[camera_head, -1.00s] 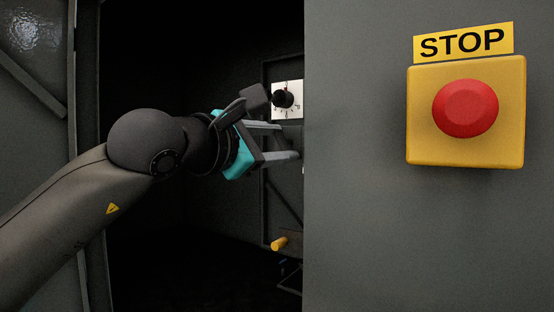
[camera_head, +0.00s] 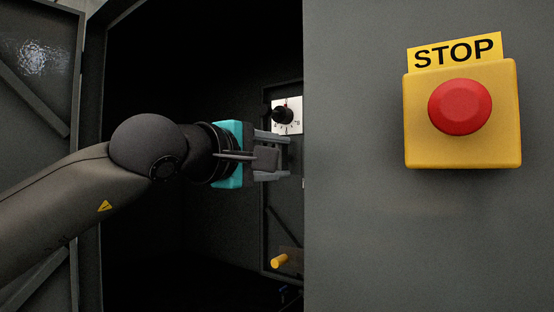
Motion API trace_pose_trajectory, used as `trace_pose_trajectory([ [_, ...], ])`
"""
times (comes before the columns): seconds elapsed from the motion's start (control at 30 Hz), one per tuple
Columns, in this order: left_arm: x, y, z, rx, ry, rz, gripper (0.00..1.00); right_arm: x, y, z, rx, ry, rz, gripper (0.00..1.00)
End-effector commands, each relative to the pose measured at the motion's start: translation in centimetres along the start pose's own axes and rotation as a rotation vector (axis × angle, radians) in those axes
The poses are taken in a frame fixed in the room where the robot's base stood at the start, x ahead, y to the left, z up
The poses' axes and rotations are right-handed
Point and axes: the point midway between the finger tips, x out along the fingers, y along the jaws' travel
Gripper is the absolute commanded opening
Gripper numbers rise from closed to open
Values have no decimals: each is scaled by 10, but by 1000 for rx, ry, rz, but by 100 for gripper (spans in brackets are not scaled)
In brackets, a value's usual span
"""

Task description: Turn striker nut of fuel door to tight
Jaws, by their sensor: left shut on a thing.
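My left gripper (camera_head: 284,155) reaches from the left into the dark enclosure, its fingers pointing right. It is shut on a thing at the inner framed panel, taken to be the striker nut. The nut itself is hidden behind the fingers and the edge of the grey front wall. The framed panel (camera_head: 285,222), which may be the fuel door, shows only as a narrow dark strip. My right gripper is not in view.
A white dial plate with a black knob (camera_head: 284,115) sits just above my fingers. A yellow peg (camera_head: 279,261) sticks out below. The grey front wall (camera_head: 360,230) stands close on the right, carrying a red stop button (camera_head: 460,106). An open door (camera_head: 35,110) stands left.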

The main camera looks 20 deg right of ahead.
Motion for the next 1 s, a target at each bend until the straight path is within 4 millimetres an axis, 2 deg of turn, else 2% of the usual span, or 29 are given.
trace_pose_trajectory([
  [0.5, 0, 0, 0, 22, 0, 0, 0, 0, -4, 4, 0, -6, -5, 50],
  [0.53, 0, 0, 0, 22, 0, 0, 56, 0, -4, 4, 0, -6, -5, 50],
  [0.77, 0, 0, 0, 19, 0, 0, 82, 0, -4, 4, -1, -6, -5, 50],
  [1.0, 0, 0, 0, 18, 0, 0, 82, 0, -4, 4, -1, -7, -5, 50],
])
